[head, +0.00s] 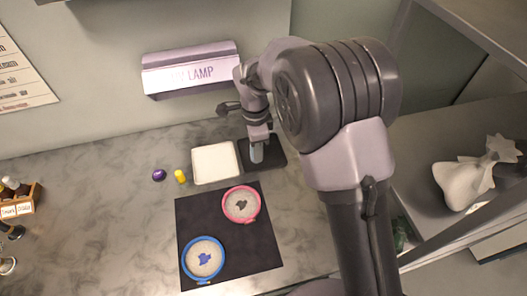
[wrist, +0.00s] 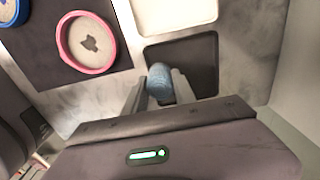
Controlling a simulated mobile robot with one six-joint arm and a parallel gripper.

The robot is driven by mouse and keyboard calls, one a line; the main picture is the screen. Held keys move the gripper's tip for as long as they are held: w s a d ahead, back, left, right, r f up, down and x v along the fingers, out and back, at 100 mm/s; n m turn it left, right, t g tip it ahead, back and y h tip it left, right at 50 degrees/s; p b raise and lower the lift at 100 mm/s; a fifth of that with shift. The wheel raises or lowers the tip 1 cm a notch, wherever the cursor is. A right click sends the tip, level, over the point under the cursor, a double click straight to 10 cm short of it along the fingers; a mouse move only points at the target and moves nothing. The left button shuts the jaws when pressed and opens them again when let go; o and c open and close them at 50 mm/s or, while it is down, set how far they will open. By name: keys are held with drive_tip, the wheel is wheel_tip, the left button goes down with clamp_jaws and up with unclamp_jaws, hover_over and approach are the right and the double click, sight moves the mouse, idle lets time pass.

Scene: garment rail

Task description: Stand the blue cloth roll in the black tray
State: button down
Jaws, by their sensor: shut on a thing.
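The blue cloth roll (head: 257,153) is upright between the fingers of my gripper (head: 257,144) in the head view. It also shows in the wrist view (wrist: 159,84), where my gripper (wrist: 160,90) is shut on it. The black tray (head: 276,152) lies at the right of the white tray, and the roll is over its left part in the head view. In the wrist view the black tray (wrist: 197,62) is just beyond the roll, which overlaps its near left corner. I cannot tell whether the roll's lower end touches the tray.
A white tray (head: 214,163), a yellow item (head: 180,176) and a purple item (head: 159,175) are left of the black tray. A dark mat (head: 213,215) in front bears a pink hoop (head: 241,204) and a blue hoop (head: 203,258).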

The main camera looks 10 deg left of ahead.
drive_tip(key=shift+w+d+f, duration=0.15)
drive_tip(key=shift+w+d, duration=0.45)
drive_tip(key=shift+w, duration=0.3)
drive_tip(key=f, duration=0.1)
drive_tip(key=f+b, duration=0.2)
drive_tip(key=shift+w+d+f, duration=0.25)
drive_tip(key=shift+w+f, duration=0.1)
drive_tip(key=shift+f, duration=0.05)
drive_tip(key=shift+r, duration=0.15)
drive_tip(key=c, duration=1)
unclamp_jaws()
